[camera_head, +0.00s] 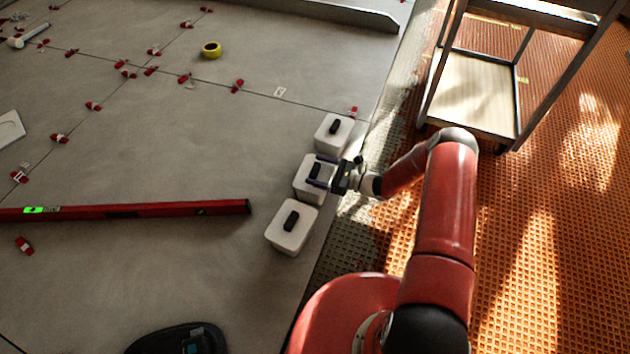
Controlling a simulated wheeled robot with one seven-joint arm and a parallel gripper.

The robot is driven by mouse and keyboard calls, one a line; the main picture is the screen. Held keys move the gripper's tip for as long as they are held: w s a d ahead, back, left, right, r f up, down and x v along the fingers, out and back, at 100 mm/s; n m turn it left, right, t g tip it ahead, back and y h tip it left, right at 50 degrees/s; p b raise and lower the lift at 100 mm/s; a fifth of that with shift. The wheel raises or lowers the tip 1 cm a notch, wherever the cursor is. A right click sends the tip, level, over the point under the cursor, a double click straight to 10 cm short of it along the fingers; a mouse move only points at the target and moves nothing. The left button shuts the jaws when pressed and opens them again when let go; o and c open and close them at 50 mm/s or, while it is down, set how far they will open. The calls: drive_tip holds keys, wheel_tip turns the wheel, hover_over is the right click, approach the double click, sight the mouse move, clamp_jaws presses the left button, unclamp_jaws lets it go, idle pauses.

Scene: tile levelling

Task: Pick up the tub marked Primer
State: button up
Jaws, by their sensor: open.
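Three white tubs with black lid handles stand in a row along the right edge of the grey tiles: a far tub (325,144), a middle tub (307,193) and a near tub (285,242). No marking can be read on any of them from this view, so I cannot tell which is Primer. My gripper (320,171) is open at the middle tub, with its fingers on either side of that tub's black handle (320,171). Whether the fingers touch the handle cannot be told.
A red spirit level (125,210) lies left of the tubs. Yellow tape (211,49) and several red clips lie on the tiles. A trolley (475,92) stands at the upper right on orange matting (540,230). A dark pad (178,340) lies at the bottom.

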drive_tip(key=c, duration=1.6)
drive_tip(key=shift+r, duration=0.1)
clamp_jaws()
